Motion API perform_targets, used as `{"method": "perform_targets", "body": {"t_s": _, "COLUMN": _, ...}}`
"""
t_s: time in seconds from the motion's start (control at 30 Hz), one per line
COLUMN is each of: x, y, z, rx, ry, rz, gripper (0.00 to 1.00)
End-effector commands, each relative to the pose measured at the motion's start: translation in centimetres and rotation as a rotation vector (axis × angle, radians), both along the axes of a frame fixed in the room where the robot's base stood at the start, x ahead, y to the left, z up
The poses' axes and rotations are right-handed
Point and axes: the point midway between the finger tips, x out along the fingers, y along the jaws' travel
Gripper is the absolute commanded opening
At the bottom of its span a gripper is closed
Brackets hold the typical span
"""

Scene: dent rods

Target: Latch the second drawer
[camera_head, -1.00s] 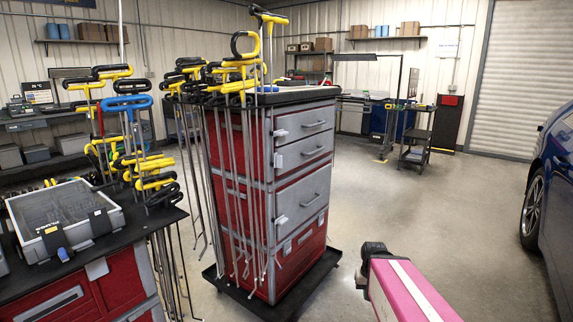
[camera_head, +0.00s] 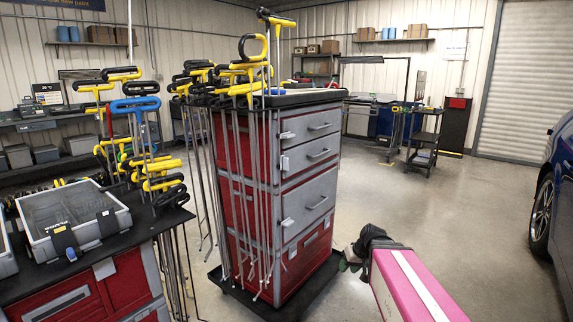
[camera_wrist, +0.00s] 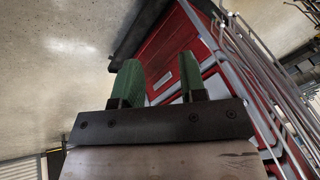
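The red tool cabinet (camera_head: 232,200) stands upright with a column of grey-fronted drawers above a red lower one. The second drawer (camera_head: 318,153) from the top looks closed, with a bar handle and a small pale latch (camera_head: 285,163) at its left edge. I cannot tell whether that latch is engaged. My gripper (camera_head: 346,264) is low, right of the cabinet and near its base, apart from the second drawer. In the wrist view, my gripper (camera_wrist: 160,78) has two green fingers spread with nothing between them, facing the cabinet's red lower part (camera_wrist: 172,50).
Long rods with yellow and black handles (camera_head: 235,85) hang along the cabinet's left side and front edge. A bench with a grey case (camera_head: 75,220) stands at left. A blue car (camera_head: 553,195) is at right. The floor (camera_head: 440,210) between cabinet and car is clear.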

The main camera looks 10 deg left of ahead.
Motion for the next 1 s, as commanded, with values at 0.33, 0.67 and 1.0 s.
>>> {"method": "perform_targets", "body": {"t_s": 0.33, "x": 9.8, "y": 11.4, "z": 16.9, "rx": 0.414, "ry": -0.597, "rz": 0.335, "gripper": 0.38}}
{"method": "perform_targets", "body": {"t_s": 0.67, "x": 13.4, "y": 16.0, "z": 30.8, "rx": 0.599, "ry": -1.068, "rz": 0.420, "gripper": 0.38}}
{"method": "perform_targets", "body": {"t_s": 1.0, "x": 14.8, "y": 18.2, "z": 32.6, "rx": 0.617, "ry": -1.128, "rz": 0.421, "gripper": 0.38}}
